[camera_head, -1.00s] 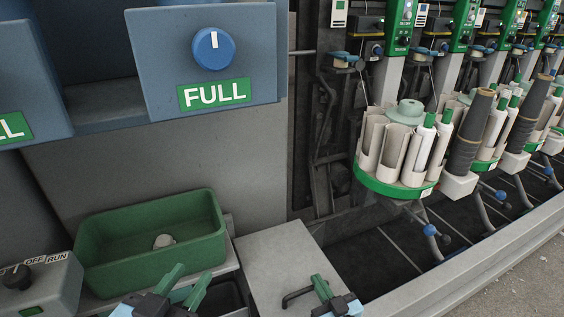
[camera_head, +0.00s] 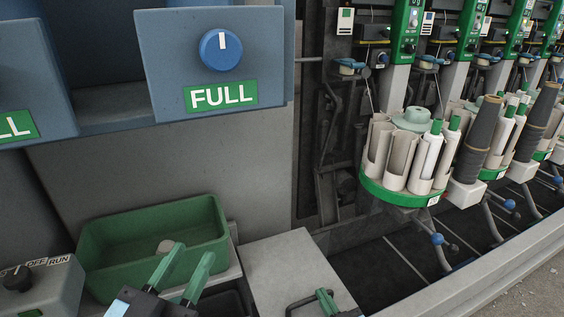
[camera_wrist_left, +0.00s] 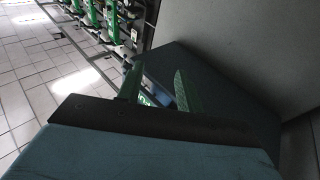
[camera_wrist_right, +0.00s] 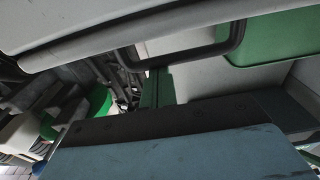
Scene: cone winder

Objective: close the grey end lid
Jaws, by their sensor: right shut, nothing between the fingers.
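The grey end lid (camera_head: 285,262) appears as a light grey flat panel at the bottom centre of the head view, with a dark looped handle (camera_head: 300,303) at its near side. My right gripper (camera_head: 322,292) is shut and empty, its green fingertips at the handle. In the right wrist view the shut fingers (camera_wrist_right: 156,70) reach the dark handle bar (camera_wrist_right: 195,52); I cannot tell if they touch it. My left gripper (camera_head: 191,253) is open and empty, in front of the green tray. Its spread fingers also show in the left wrist view (camera_wrist_left: 157,72).
A switch box (camera_head: 50,290) stands at the left edge. Blue-grey housings with FULL labels (camera_head: 221,96) hang above. Winding units with cone holders (camera_head: 400,195) line the right.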

